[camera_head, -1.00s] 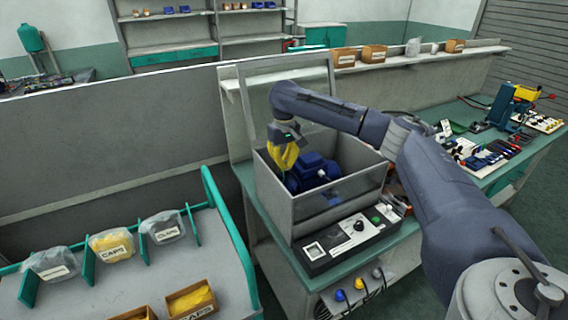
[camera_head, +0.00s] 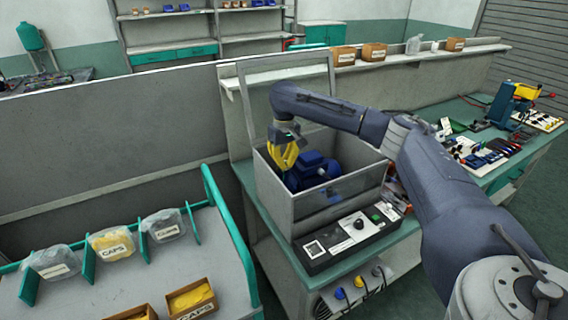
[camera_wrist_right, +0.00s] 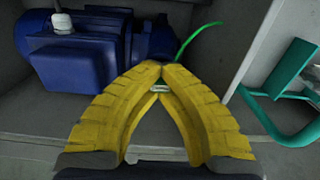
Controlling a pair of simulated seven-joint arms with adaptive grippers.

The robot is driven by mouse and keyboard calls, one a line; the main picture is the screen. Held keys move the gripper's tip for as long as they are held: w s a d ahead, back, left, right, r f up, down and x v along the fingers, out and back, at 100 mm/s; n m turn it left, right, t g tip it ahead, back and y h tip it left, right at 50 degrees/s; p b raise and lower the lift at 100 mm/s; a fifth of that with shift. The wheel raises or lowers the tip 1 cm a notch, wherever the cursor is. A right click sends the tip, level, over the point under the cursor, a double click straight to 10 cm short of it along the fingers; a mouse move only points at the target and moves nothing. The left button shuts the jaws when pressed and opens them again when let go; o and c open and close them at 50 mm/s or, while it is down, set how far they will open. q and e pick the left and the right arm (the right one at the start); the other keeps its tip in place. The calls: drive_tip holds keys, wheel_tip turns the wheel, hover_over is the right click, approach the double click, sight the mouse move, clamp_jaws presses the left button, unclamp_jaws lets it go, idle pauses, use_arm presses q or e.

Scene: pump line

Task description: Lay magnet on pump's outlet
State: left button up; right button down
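The blue pump (camera_head: 312,168) sits inside the grey open-topped box (camera_head: 300,212). In the right wrist view the pump (camera_wrist_right: 80,60) fills the upper left, with a light grey cap on top. I cannot tell for sure which part is its outlet. My right gripper (camera_head: 284,166) reaches down into the box at the pump's left side. Its yellow fingers (camera_wrist_right: 160,72) come together at the tips around a small silver and green piece, seemingly the magnet (camera_wrist_right: 160,88), mostly hidden by the fingers. A thin green cord runs from the tips to the upper right. My left gripper is out of view.
The box's walls stand close around the gripper. A control panel (camera_head: 350,236) with knobs is in front of the box. A teal-framed cart (camera_head: 110,285) with bags and boxes of caps is at left. Tools crowd the bench (camera_head: 455,112) at right.

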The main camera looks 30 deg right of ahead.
drive_tip(key=c, duration=2.1)
unclamp_jaws()
drive_tip(key=o, duration=0.5)
drive_tip(key=shift+o, duration=0.4)
drive_tip(key=shift+o, duration=1.3)
drive_tip(key=shift+r, duration=3.75)
drive_tip(key=shift+w, duration=0.1)
